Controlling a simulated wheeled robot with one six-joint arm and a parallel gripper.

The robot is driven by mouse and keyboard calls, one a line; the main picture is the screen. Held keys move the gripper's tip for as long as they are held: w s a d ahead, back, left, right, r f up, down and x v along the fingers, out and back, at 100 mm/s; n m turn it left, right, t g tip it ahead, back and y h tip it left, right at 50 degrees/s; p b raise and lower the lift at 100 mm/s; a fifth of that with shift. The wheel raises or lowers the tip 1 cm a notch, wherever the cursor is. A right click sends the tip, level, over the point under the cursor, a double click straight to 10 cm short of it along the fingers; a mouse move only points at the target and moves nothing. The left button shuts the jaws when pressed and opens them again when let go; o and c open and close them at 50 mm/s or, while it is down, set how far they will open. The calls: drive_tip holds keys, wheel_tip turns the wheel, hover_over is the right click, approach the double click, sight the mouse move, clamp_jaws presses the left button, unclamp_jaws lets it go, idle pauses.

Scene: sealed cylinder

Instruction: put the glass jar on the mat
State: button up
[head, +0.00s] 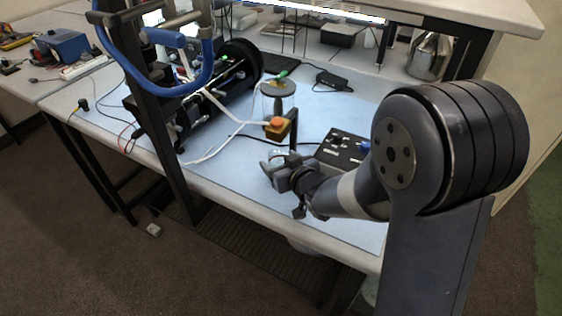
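A light blue mat (236,165) covers much of the workbench top. My gripper (268,164) is low over the front part of the mat, left of the black switch box. The gripper is small and seen from behind the arm, so its opening and anything between its fingers are unclear.
A large black cylinder (215,90) with white cables lies at the left. A black upright post (160,130) crosses the left side.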

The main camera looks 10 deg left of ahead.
drive_tip(key=shift+r, duration=0.15)
drive_tip(key=v, duration=1.2)
